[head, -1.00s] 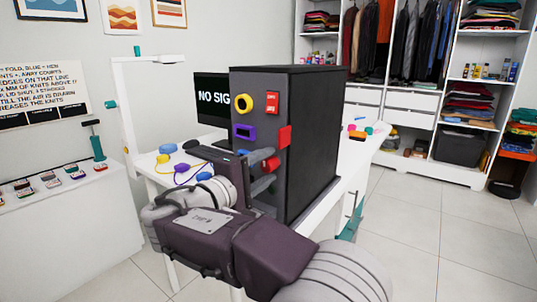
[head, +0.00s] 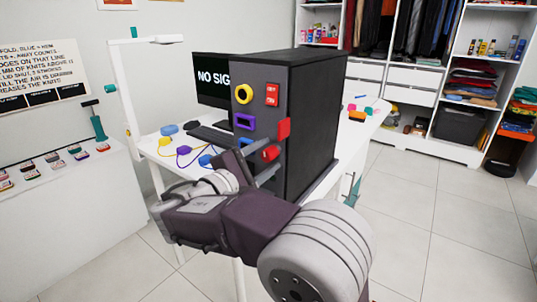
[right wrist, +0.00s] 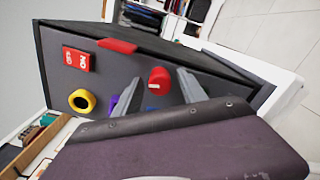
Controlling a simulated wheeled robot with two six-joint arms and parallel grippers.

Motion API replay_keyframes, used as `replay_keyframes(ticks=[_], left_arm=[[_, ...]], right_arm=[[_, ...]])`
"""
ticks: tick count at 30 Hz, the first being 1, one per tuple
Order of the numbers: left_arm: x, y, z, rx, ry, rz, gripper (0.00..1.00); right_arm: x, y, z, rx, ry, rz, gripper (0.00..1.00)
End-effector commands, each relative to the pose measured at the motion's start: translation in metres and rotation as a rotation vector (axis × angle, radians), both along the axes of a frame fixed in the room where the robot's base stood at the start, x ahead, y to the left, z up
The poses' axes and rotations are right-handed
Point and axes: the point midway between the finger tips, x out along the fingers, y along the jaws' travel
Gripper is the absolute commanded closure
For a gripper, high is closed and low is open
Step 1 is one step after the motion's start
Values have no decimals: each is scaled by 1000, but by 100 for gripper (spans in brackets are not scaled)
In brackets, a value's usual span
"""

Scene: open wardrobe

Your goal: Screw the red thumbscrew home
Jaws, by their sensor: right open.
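The red thumbscrew (head: 270,153) sticks out of the front panel of a tall dark cabinet (head: 312,130), low on its right side. It also shows in the right wrist view (right wrist: 159,81), with a pale mark on its end. My right gripper (head: 262,160) is open in front of the panel, its fingers pointing at the thumbscrew. In the right wrist view the thumbscrew appears between the two spread fingers (right wrist: 157,77). I cannot tell whether either finger touches it. My left gripper is not in view.
The panel also bears a yellow ring knob (head: 243,94), a red switch plate (head: 272,94), a purple-framed slot (head: 244,121) and a red tab (head: 284,128). The cabinet stands on a white desk (head: 352,133) with a monitor behind. Open floor lies to the right.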

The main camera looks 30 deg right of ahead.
Motion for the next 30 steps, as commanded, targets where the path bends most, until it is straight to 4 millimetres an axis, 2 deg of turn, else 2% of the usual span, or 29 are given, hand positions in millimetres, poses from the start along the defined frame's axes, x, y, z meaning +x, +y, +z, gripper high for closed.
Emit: replay_keyframes(ticks=[1,3,6,11,30], left_arm=[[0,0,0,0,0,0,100],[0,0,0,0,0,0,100],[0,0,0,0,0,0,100],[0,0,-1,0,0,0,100],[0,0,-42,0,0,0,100]], right_arm=[[0,0,0,0,-1,0,56],[0,0,0,0,-1,0,76],[0,0,0,0,-1,0,100],[0,0,0,2,-4,0,100],[0,0,-3,103,-253,1,100]])
